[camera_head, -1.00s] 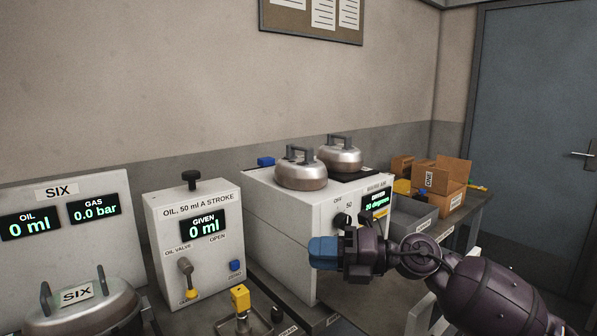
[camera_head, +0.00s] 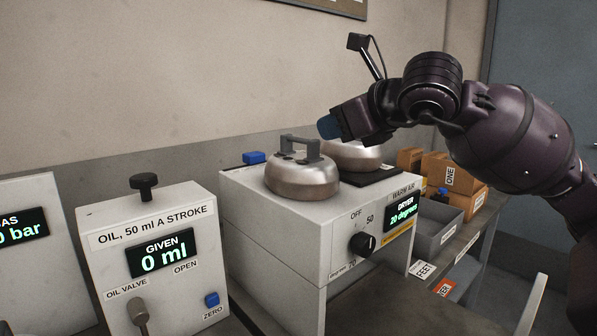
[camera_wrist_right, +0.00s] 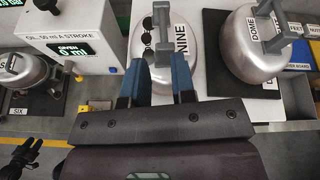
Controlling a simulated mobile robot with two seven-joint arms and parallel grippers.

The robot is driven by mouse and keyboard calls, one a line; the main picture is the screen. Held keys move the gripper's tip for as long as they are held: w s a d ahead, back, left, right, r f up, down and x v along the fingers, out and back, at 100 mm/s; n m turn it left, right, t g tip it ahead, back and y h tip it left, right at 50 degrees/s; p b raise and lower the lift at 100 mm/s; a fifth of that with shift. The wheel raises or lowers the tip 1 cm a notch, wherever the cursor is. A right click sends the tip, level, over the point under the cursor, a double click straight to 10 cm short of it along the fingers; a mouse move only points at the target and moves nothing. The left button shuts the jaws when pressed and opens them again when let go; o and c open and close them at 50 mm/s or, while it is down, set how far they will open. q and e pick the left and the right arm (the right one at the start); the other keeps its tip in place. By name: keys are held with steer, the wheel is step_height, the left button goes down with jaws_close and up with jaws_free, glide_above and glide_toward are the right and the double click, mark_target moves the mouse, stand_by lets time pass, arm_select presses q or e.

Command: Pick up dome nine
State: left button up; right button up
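Dome nine (camera_head: 302,178) is a metal dome with a grey bar handle, standing on top of the white dryer. In the right wrist view, its label NINE shows on dome nine (camera_wrist_right: 183,58). My right gripper (camera_head: 328,127) is raised above the dryer, near the dome's handle in the picture. In the wrist view, the two blue fingers of my right gripper (camera_wrist_right: 157,62) are apart, with the dome and its handle beyond and between them; nothing is gripped.
A second dome (camera_head: 352,155) stands behind dome nine on a dark pad, partly hidden by my right gripper. The oil machine (camera_head: 150,265) stands to the left. A grey tray (camera_head: 437,235) and cardboard boxes (camera_head: 455,175) are on the right.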

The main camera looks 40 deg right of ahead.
mark_target(300, 141)
steer(key=b+x, duration=0.1)
steer(key=x, duration=0.3)
steer(key=shift+w+f+b, duration=0.15)
steer(key=shift+f+b, duration=0.1)
steer(key=shift+b, duration=0.1)
steer(key=shift+w, duration=0.35)
steer(key=shift+w+f, duration=0.15)
steer(key=shift+w, duration=0.15)
steer(key=b+x, duration=0.1)
steer(key=x, duration=0.1)
steer(key=f+b+x, duration=0.1)
steer(key=x, duration=0.1)
steer(key=shift+d, duration=0.2)
steer(key=shift+w+b, duration=0.3)
steer(key=shift+b, duration=0.05)
steer(key=shift+r, duration=0.25)
jaws_close()
arm_select(q)
steer(key=shift+g, duration=0.4)
steer(key=f, duration=0.2)
steer(key=s+f, duration=0.1)
steer(key=f, duration=0.1)
steer(key=shift+a+f, duration=0.15)
steer(key=shift+f, duration=0.1)
